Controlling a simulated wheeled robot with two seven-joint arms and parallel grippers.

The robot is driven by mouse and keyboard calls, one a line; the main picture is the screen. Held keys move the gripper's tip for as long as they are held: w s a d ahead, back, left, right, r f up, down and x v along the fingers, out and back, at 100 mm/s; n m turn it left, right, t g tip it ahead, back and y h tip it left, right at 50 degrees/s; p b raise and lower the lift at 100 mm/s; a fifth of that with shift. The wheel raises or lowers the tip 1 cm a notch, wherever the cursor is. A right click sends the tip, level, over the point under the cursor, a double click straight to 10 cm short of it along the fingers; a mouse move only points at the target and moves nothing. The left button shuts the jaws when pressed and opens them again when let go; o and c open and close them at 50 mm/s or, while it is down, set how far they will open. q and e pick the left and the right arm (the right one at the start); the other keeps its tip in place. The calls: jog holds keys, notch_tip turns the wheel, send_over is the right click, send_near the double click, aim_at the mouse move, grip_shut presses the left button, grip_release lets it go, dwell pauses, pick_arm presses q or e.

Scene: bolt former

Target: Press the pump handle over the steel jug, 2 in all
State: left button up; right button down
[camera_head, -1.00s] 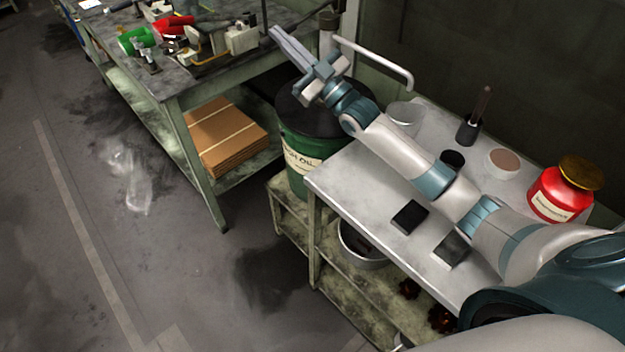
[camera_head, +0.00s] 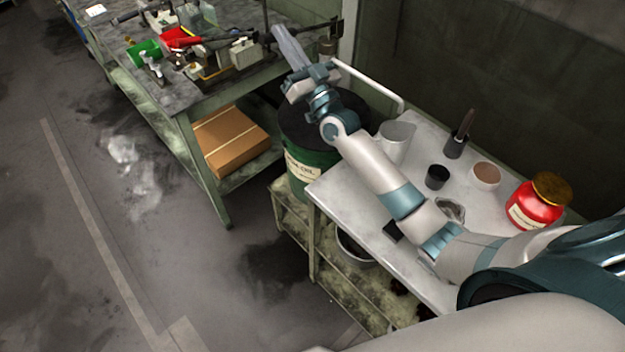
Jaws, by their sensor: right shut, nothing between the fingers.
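A green oil drum (camera_head: 307,168) with a dark lid stands left of the grey side table. A thin pale bar (camera_head: 370,84) reaches right from above the drum and bends down near the steel jug; I cannot tell whether it is the pump's handle or its spout. The steel jug (camera_head: 396,141) stands upright on the table's far left corner, just below the bar's end. My right gripper (camera_head: 288,45) is shut and empty, above and left of the drum, with its fingers pointing up and left. My right arm hides part of the drum lid and pump. My left gripper is not in view.
The side table (camera_head: 345,190) holds a dark cup (camera_head: 437,177), a brush pot (camera_head: 455,147), a round tin (camera_head: 486,175) and a red jar (camera_head: 536,203). A workbench (camera_head: 205,100) with tools and coloured bins stands at the upper left. The floor at left is clear.

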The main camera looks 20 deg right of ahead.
pick_arm(q)
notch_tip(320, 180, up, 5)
jog(key=p, duration=0.4)
pick_arm(e)
notch_tip(320, 180, up, 6)
jog(key=d+m+h+b, duration=0.1)
jog(key=d+m+h, duration=0.1)
jog(key=m, duration=0.1)
jog(key=b+v, duration=0.4)
jog(key=v, duration=0.6)
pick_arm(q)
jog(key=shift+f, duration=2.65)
pick_arm(e)
jog(key=s+a+f+n+g, duration=0.2)
jog(key=s+a+f+g, duration=0.2)
jog(key=s+f, duration=0.5)
jog(key=s+a+f+n+g, duration=0.3)
jog(key=s+f+g, duration=0.5)
jog(key=f, duration=1.2)
jog(key=shift+s+a+f+g, duration=0.2)
jog(key=shift+s+a+g, duration=0.25)
jog(key=shift+s, duration=0.25)
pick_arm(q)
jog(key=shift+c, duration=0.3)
